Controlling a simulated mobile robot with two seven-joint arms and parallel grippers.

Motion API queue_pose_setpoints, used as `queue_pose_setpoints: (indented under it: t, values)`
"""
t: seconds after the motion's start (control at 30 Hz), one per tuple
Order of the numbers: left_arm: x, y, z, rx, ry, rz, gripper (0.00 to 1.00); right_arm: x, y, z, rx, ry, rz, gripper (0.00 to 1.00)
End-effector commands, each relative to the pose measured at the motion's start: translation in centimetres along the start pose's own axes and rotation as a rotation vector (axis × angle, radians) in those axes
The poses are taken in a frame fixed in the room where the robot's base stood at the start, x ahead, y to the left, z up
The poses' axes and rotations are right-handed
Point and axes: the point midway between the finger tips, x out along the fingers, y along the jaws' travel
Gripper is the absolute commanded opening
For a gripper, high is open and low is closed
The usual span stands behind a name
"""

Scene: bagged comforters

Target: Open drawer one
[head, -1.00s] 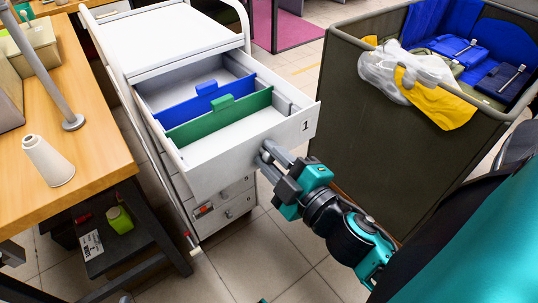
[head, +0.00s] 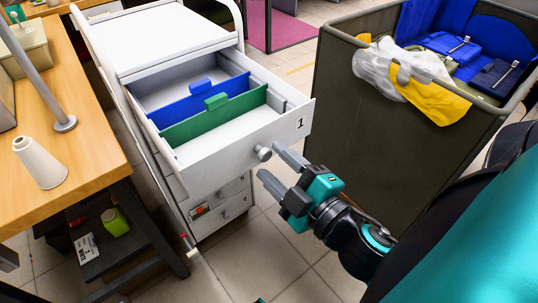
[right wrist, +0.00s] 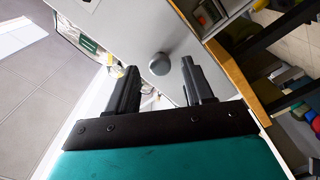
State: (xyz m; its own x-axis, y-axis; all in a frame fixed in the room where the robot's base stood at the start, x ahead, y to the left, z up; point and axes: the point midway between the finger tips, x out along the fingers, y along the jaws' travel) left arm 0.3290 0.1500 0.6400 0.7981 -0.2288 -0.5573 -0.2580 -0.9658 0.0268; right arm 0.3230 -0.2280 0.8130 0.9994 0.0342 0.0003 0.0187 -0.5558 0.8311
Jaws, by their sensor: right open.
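Drawer one (head: 222,160), the top drawer of a white cabinet, is pulled well out. Its front carries the label "1" and a round grey knob (head: 263,153). Inside show a blue divider (head: 200,97) and a green divider (head: 215,117). My right gripper (head: 270,161) is open, with its fingers pointing at the drawer front around the knob but apart from it. In the right wrist view the knob (right wrist: 159,64) appears between and beyond the two fingertips, with nothing held. My left gripper is not in view.
A wooden table (head: 88,140) with a white thread cone (head: 40,162) stands at the left. A dark bin (head: 400,150) with blue, white and yellow items stands at the right. Closed lower drawers (head: 222,203) sit beneath drawer one. Tiled floor is clear in front.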

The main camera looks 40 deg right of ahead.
Motion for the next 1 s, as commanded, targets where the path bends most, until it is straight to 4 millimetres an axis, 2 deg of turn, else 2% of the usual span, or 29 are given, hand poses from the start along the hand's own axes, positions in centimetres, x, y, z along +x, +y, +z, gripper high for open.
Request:
queue_pose_setpoints:
  t: [0.1, 0.33, 1.0]
  values:
    - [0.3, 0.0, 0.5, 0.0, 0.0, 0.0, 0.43, -1.8, -0.2, 0.2, 0.002, -0.006, -0.001, 0.52]
    - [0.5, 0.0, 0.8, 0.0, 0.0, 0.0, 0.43, -4.0, -0.1, 0.1, 0.001, -0.002, -0.001, 0.52]
    - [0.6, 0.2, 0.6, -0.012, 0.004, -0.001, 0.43, -4.4, 0.0, 0.0, 0.0, 0.0, 0.0, 0.52]
